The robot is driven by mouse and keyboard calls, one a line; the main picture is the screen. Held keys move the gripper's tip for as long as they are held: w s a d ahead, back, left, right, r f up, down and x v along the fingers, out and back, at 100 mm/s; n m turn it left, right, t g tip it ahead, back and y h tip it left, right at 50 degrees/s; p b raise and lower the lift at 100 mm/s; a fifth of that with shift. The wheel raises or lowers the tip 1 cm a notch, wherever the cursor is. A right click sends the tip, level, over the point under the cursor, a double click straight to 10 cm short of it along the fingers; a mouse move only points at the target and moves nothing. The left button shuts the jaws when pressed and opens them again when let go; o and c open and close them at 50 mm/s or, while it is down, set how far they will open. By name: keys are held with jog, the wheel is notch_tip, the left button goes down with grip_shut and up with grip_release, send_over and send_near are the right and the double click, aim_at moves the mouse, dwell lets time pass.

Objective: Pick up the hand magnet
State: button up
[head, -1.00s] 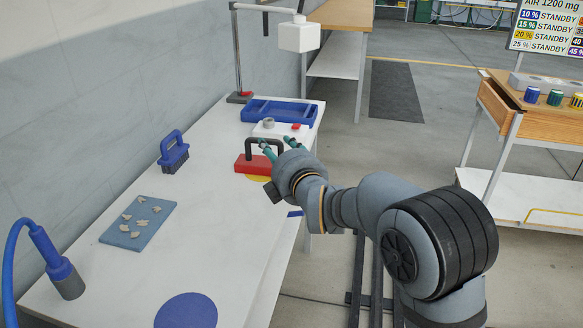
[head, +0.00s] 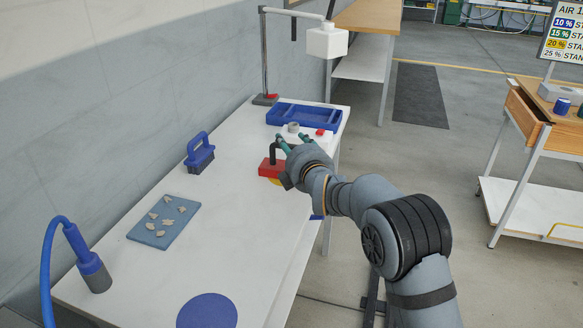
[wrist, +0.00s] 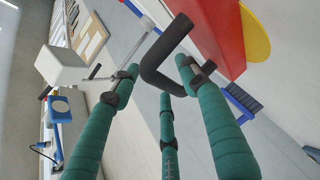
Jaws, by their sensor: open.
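The hand magnet (head: 268,168), a red block with a black arched handle, stands on the white bench above a yellow disc. In the head view its right part is hidden behind my gripper (head: 295,141). In the wrist view the magnet's red body (wrist: 205,28) is at the top right, and its black handle (wrist: 163,62) reaches down into the picture. The handle shows between the left and right fingertips in that picture. I cannot tell whether any finger touches it.
A blue tray (head: 283,111) and a lamp stand (head: 264,60) are behind the magnet. A blue brush (head: 200,153), a blue-grey mat (head: 150,235) with several pale pieces and a blue hand tool (head: 93,271) lie to the left. The bench's middle is clear.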

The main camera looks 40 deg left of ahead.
jog(key=shift+c, duration=0.6)
grip_shut()
dwell(0.4)
jog(key=shift+r, duration=0.1)
